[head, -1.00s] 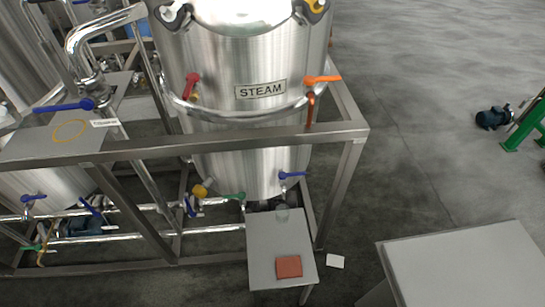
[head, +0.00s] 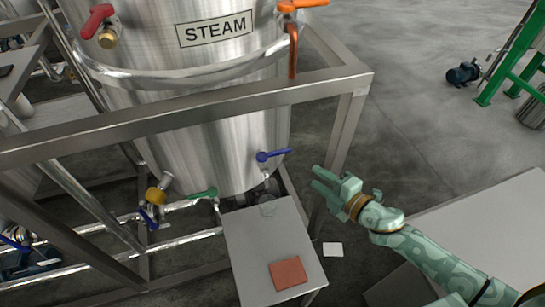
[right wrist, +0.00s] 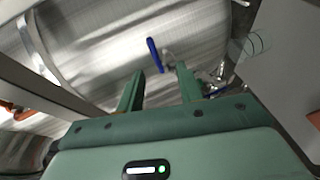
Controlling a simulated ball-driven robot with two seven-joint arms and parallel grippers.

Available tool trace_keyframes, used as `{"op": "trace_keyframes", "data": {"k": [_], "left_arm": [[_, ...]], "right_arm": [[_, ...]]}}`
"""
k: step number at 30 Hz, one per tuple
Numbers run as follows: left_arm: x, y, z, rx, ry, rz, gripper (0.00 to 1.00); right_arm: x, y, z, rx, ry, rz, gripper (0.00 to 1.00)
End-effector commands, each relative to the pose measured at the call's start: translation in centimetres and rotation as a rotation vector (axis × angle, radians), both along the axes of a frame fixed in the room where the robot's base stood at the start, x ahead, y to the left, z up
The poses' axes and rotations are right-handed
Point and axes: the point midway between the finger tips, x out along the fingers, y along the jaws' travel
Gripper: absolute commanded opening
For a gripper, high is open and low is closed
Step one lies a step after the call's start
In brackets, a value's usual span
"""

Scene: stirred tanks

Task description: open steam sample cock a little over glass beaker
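The steam tank (head: 215,30) carries a sample cock with a blue lever (head: 273,155) low on its right side. My left gripper is not in view.
A steel frame rail (head: 190,120) crosses in front of the tank, with a post (head: 345,140) near my right gripper. A reddish-brown pad (head: 288,273) lies on the small table (head: 245,250). A green-lever valve (head: 203,193) is left of the cock.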

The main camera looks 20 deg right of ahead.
Motion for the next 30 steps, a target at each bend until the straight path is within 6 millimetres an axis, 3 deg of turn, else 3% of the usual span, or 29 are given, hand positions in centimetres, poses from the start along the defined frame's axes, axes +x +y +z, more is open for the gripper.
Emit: {"op": "trace_keyframes", "data": {"k": [1, 8, 21, 30], "left_arm": [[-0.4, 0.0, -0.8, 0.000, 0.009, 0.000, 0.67], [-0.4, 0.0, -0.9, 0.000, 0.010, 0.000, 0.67], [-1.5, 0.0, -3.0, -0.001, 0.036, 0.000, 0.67], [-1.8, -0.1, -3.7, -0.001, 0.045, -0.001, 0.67]], "right_arm": [[0.2, 0.5, 0.1, -0.015, -0.024, 0.025, 0.36], [2.4, 1.8, 0.9, -0.029, -0.055, 0.044, 0.36], [11.9, 6.2, -1.4, -0.027, -0.049, 0.041, 0.36], [14.8, 7.5, -1.8, -0.026, -0.048, 0.041, 0.36]]}}
